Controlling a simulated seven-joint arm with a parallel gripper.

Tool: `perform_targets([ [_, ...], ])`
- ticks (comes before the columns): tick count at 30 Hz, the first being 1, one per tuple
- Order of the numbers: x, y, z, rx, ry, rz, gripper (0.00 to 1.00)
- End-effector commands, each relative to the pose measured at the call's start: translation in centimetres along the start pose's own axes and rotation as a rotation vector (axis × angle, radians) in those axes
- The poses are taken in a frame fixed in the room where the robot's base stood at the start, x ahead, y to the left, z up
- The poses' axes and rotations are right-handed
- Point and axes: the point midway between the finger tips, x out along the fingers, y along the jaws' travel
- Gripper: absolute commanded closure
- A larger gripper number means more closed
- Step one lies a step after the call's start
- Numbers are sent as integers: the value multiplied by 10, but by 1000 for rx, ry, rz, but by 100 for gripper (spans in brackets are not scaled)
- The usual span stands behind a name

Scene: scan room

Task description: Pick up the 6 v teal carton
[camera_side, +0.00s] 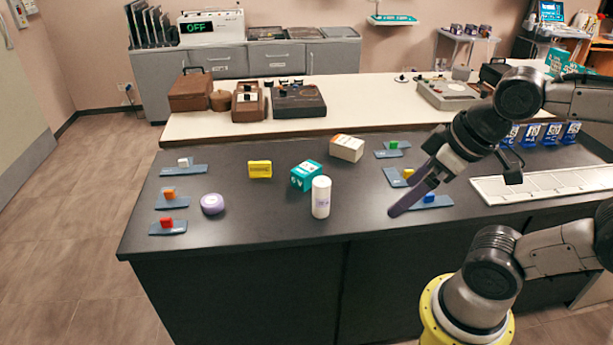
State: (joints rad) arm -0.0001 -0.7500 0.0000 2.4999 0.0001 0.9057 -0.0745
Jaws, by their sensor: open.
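The teal carton (306,175) lies on the dark counter (260,220), near the middle of its top. It has white markings on its faces. A white cylindrical bottle (321,197) stands just in front of it and a little to the right. My gripper (399,209) is open and empty, to the right of the carton and bottle, pointing down and left close to the counter. It is apart from the carton. Its fingers overlap in this view, and the gap between them cannot be seen.
A white-and-orange box (346,148) lies behind the carton. Small coloured blocks sit on blue-grey plates at both sides. A white panel (545,184) lies at right. The front middle is clear.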

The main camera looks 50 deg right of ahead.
Motion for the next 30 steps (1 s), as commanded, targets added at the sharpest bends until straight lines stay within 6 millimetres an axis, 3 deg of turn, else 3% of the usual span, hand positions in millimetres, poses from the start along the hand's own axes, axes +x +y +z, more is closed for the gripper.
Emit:
perform_targets([
  [3,-6,0,-3,-160,-4,-1,0],
  [8,-32,3,-39,-441,25,9,0],
  [12,-49,12,-88,-688,9,17,0],
  [17,-51,29,-151,-949,-39,11,0],
  [23,-28,59,-222,-1200,-108,-23,0],
  [30,31,106,-285,-1407,-189,-98,0],
])
